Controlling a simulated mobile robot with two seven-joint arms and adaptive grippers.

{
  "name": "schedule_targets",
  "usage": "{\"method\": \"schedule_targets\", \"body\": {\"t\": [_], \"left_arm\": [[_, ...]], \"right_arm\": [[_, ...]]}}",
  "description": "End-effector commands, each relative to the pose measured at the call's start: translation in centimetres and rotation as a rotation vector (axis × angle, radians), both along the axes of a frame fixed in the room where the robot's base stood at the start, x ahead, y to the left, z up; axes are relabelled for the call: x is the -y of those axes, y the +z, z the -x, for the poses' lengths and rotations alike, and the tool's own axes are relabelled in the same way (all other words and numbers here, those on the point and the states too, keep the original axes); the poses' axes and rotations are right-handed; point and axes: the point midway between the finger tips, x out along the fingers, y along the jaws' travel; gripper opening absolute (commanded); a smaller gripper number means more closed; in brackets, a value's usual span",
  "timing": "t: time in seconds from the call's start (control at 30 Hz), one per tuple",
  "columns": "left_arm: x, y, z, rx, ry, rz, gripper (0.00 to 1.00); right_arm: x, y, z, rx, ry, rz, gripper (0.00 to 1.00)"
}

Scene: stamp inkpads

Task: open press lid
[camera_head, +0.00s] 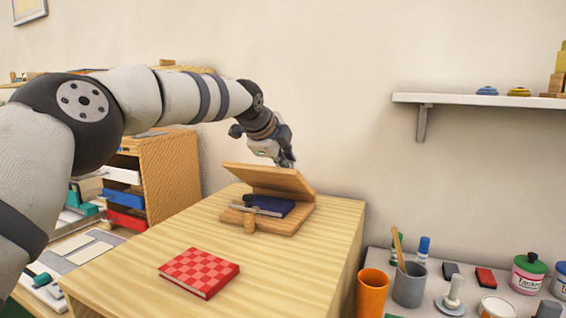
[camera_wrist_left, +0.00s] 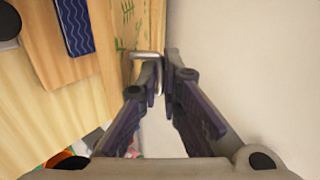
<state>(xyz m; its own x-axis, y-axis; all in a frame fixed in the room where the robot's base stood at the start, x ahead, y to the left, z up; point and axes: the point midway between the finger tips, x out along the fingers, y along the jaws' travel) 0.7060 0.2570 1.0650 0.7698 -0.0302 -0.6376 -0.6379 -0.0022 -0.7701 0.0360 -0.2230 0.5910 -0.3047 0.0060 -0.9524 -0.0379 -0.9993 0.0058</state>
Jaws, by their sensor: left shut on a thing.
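The wooden press (camera_head: 290,222) stands on the light wooden table top, with its lid (camera_head: 268,180) raised and tilted above the base. My left gripper (camera_head: 287,161) is at the lid's upper far edge, coming from above. In the left wrist view its fingers (camera_wrist_left: 163,68) are closed around a pale metal handle (camera_wrist_left: 147,55) at the edge of the lid, which carries a green leaf pattern. The exact contact is partly hidden by the fingers. My right gripper is not in view.
A red checked book (camera_head: 199,272) lies on the near part of the table. A wall is close behind the press. At right, a lower table holds an orange cup (camera_head: 371,293), a grey cup (camera_head: 409,285) and tins. A shelf (camera_head: 480,101) hangs above it.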

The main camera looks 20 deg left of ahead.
Motion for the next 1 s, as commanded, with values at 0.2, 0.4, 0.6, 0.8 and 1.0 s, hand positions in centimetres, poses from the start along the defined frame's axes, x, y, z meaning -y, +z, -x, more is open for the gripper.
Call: {"method": "schedule_targets", "body": {"t": [0.2,0.4,0.6,0.8,1.0], "left_arm": [[0.2,0.0,0.0,0.001,-0.002,0.002,0.08],[0.1,0.0,0.0,0.001,-0.002,0.001,0.14],[0.1,0.5,0.4,0.003,-0.002,0.001,0.14],[-0.1,3.8,4.2,0.005,-0.003,0.001,0.14],[-0.2,6.4,7.9,-0.003,-0.004,0.008,0.14]], "right_arm": [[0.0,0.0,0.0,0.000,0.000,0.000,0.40],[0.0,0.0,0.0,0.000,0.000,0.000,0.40],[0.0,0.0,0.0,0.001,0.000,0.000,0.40],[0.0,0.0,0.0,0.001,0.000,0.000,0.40],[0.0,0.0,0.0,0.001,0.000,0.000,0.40]]}}
